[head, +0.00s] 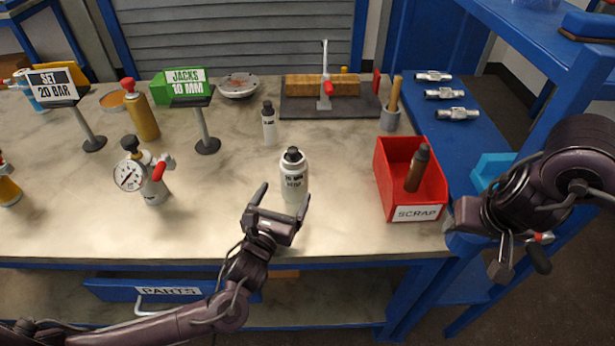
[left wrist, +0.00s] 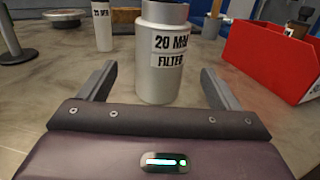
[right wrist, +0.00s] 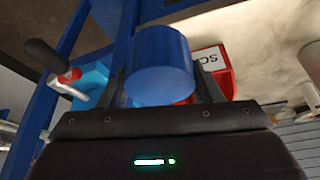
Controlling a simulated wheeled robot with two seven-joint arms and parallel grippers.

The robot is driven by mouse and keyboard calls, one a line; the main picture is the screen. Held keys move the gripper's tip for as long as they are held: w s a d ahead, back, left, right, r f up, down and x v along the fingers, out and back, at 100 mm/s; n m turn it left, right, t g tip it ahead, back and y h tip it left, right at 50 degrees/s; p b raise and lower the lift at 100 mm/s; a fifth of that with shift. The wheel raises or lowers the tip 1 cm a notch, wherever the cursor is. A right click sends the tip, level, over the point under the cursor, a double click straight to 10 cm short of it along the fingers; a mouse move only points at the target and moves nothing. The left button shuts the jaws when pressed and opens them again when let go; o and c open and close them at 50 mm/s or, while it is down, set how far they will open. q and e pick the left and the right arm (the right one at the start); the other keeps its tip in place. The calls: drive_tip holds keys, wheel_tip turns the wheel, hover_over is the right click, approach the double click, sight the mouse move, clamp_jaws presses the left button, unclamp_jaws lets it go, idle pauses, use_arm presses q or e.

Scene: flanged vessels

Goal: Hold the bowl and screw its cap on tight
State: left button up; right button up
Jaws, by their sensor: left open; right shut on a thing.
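The bowl (head: 293,178) is a white-grey cylinder lettered "20 MM FILTER" with a dark top, upright on the bench. It also fills the middle of the left wrist view (left wrist: 160,75). My left gripper (head: 280,203) is open and low in front of the bowl. Its fingers point at the bowl, one to each side, with no visible contact. My right gripper (head: 500,250) is off the right side of the bench. The head view does not clearly show that piece.
A red scrap bin (head: 410,180) with a brown bottle stands between the bowl and my right gripper. A smaller white bottle (head: 269,125) stands behind the bowl. A gauge canister (head: 148,172) and sign stands are left. The bench front is clear.

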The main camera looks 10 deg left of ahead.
sight(289, 185)
use_arm(q)
drive_tip(key=shift+w+d, duration=0.15)
drive_tip(key=shift+w, duration=1.75)
use_arm(e)
drive_tip(key=shift+r, duration=0.1)
use_arm(q)
drive_tip(key=shift+w+r, duration=0.2)
use_arm(e)
drive_tip(key=shift+r, duration=0.1)
use_arm(q)
drive_tip(key=w, duration=0.3)
drive_tip(key=w+p, duration=0.1)
drive_tip(key=shift+w+d+r, duration=0.2)
drive_tip(key=shift+w+r, duration=0.1)
drive_tip(key=shift+w, duration=0.1)
use_arm(e)
drive_tip(key=shift+r, duration=0.3)
use_arm(q)
drive_tip(key=shift+c, duration=0.3)
drive_tip(key=shift+r, duration=0.1)
drive_tip(key=c, duration=1.3)
drive_tip(key=shift+r, duration=0.1)
